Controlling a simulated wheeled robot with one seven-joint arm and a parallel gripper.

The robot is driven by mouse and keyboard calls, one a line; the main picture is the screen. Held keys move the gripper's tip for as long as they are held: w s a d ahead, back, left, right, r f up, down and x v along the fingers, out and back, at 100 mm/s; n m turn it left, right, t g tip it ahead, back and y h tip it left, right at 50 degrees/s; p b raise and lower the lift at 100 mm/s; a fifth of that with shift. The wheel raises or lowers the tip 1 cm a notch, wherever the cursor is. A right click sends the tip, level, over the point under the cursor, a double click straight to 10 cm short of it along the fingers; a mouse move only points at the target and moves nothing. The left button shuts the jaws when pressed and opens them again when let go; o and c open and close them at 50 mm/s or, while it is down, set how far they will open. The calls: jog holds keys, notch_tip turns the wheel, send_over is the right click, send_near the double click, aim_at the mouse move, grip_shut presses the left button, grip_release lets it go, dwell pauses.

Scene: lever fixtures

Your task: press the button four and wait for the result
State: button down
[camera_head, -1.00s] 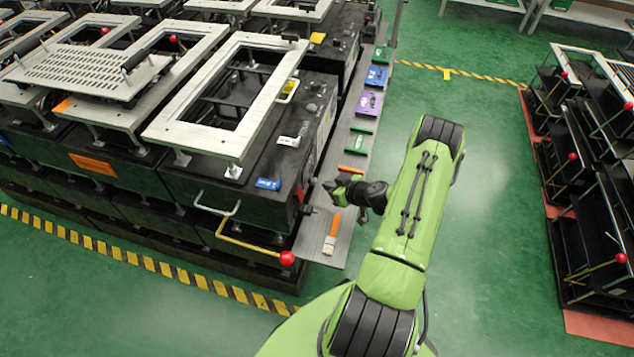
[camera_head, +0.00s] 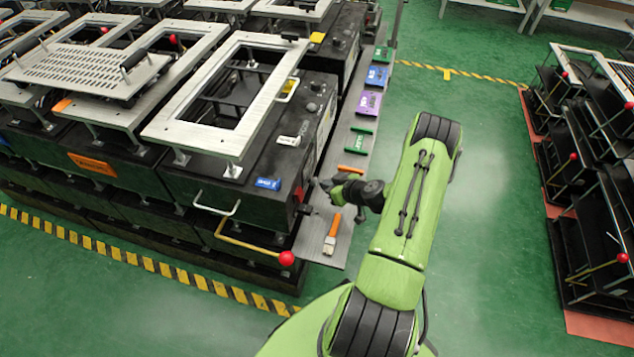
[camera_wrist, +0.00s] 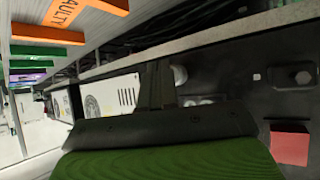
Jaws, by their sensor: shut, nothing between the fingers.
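My gripper (camera_head: 324,184) is shut and empty. In the head view it points left, close to the right-hand side of the black cabinet (camera_head: 222,187); I cannot tell whether it touches it. In the wrist view, a green and black part of my gripper (camera_wrist: 165,135) fills the lower middle. A dark panel beyond it carries a black knob-like part (camera_wrist: 302,77) and a red square (camera_wrist: 290,143). No number four can be read in either view, so I cannot tell which part is button four.
A grey shelf along the cabinet holds a brush (camera_head: 331,236), an orange block (camera_head: 351,170), which reads "FAULTY" in the wrist view (camera_wrist: 72,16), and green, purple and blue blocks. A red-knobbed lever (camera_head: 287,258) juts out in front.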

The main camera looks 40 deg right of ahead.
jog(key=shift+w+a, duration=0.3)
jog(key=shift+w, duration=0.15)
dwell(0.5)
jog(key=shift+s+d+b, duration=0.55)
jog(key=shift+s, duration=0.2)
jog(key=shift+s+d, duration=0.1)
jog(key=shift+s+d+f+b, duration=0.1)
jog(key=shift+s+d+b, duration=0.25)
jog(key=shift+s+d, duration=0.25)
jog(key=shift+s+d+b, duration=0.25)
jog(key=shift+s+d, duration=0.2)
jog(key=shift+s, duration=0.2)
jog(key=shift+s+d+b, duration=0.2)
jog(key=shift+s+d, duration=0.2)
jog(key=shift+s, duration=0.25)
